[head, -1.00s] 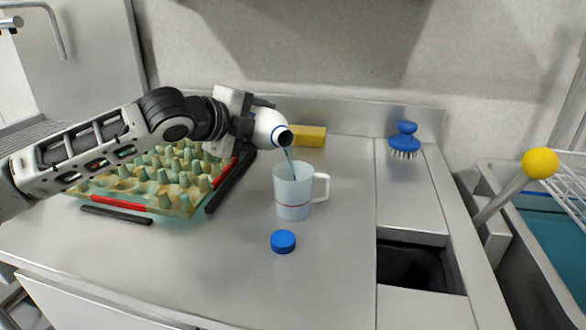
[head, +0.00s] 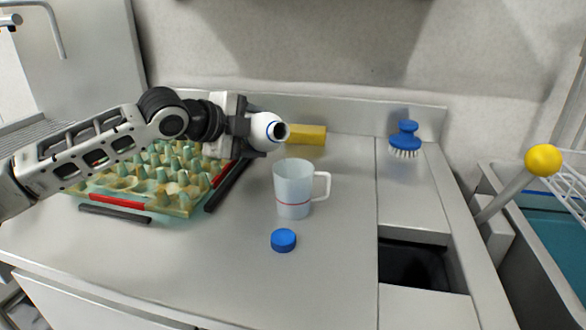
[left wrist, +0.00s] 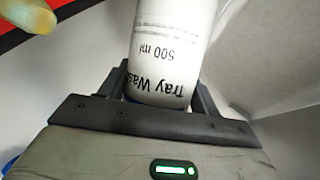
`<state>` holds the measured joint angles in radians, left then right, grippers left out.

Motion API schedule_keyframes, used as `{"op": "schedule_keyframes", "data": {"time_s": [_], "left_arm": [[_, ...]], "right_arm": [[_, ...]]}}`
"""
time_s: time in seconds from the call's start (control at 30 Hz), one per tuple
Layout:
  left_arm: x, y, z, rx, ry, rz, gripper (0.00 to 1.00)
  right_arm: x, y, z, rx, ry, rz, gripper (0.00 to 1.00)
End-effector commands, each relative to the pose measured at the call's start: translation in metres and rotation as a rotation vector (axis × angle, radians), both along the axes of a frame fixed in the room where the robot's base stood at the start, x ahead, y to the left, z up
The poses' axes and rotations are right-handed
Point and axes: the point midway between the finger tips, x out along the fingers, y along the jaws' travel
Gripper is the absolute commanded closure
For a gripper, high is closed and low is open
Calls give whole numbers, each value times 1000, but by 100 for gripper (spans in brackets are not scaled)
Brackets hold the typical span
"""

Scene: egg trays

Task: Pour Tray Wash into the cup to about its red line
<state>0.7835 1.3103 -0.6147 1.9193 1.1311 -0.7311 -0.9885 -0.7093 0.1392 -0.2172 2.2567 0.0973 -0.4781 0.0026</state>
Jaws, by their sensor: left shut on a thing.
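My left gripper (head: 243,127) is shut on a white bottle (head: 266,130) and holds it tilted, mouth toward the right, above and left of the cup. In the left wrist view the bottle (left wrist: 165,55) shows "Tray Wash" and "500 ml" between the fingers. The bottle's mouth is open and no stream comes from it. The translucent cup (head: 294,182) stands upright on the counter, handle to the right, with a red line (head: 293,204) low on its side. The liquid level in it is hard to tell. The blue cap (head: 283,240) lies in front of the cup. My right gripper is not in view.
An egg tray (head: 180,206) in a frame with red and black edges sits under and behind my left arm. A yellow sponge (head: 306,135) and a blue brush (head: 405,140) lie at the back. A dark opening (head: 415,265) is at right. The counter's front middle is clear.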

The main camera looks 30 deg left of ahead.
Motion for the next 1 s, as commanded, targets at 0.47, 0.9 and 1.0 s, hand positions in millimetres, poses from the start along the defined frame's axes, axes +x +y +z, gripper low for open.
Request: {"op": "schedule_keyframes", "data": {"time_s": [0.47, 0.9, 1.0], "left_arm": [[-1, -3, 5, -94, 49, 0, 76], [-1, -3, 5, -91, 48, -1, 76], [-1, -3, 5, -91, 48, -1, 76]], "right_arm": [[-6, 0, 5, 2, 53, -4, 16], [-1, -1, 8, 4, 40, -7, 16], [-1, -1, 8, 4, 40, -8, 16]]}}
